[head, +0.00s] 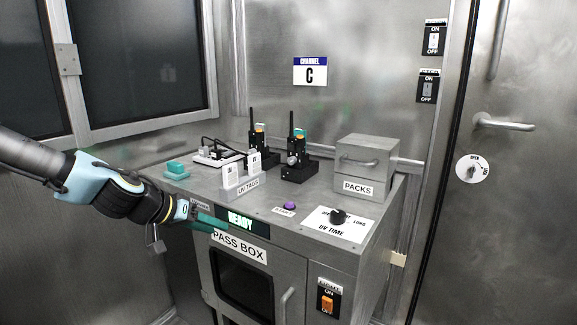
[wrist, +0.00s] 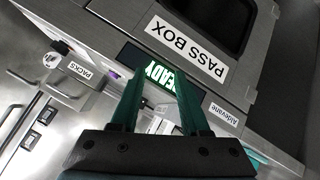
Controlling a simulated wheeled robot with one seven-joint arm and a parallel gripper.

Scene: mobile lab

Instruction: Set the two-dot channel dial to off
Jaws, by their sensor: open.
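Two black handheld radios with antennas stand in chargers on the metal pass box top: a left radio (head: 253,140) and a right radio (head: 295,148). The right one shows a pale round knob-like part on its front. Dots and dial settings are too small to read, so I cannot tell which radio carries two dots. My gripper (head: 218,219) is open and empty in front of the box's front edge, left of and below the radios. In the wrist view its teal fingers (wrist: 158,85) spread in front of the READY display (wrist: 160,75). The radios are not visible there.
White UV TAGS holders (head: 241,177) stand in front of the radios. A metal PACKS box (head: 366,165) is to their right. The UV TIME knob (head: 338,215) and purple button (head: 290,206) sit near the front edge.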

